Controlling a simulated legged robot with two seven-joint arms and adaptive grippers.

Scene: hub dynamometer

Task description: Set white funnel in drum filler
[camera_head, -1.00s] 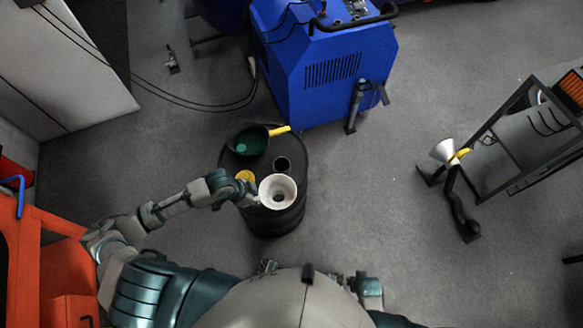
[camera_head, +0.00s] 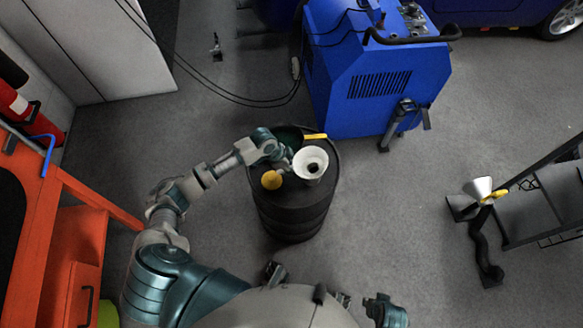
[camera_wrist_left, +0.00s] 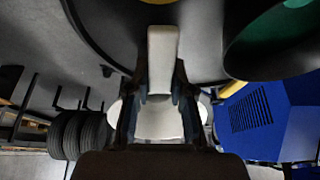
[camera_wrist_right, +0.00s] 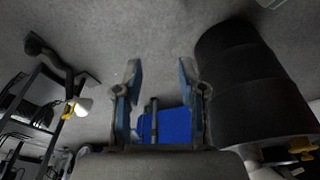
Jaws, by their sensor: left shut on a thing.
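The white funnel (camera_head: 311,156) is over the back right of the black drum (camera_head: 292,214) in the head view, its wide mouth facing up. My left gripper (camera_head: 289,160) is shut on it from the left. In the left wrist view the white funnel (camera_wrist_left: 160,122) shows between the fingers. The drum filler is hidden, apparently beneath the funnel; I cannot tell whether the spout is in it. My right gripper (camera_wrist_right: 160,82) is open and empty in the right wrist view, with the drum (camera_wrist_right: 245,85) to its right.
A yellow round cap (camera_head: 271,180) and a dark green-lined pan with a yellow handle (camera_head: 315,136) are on the drum top. A blue machine (camera_head: 375,85) stands behind. An orange bench (camera_head: 45,220) is at left, a black-framed rack (camera_head: 540,200) at right.

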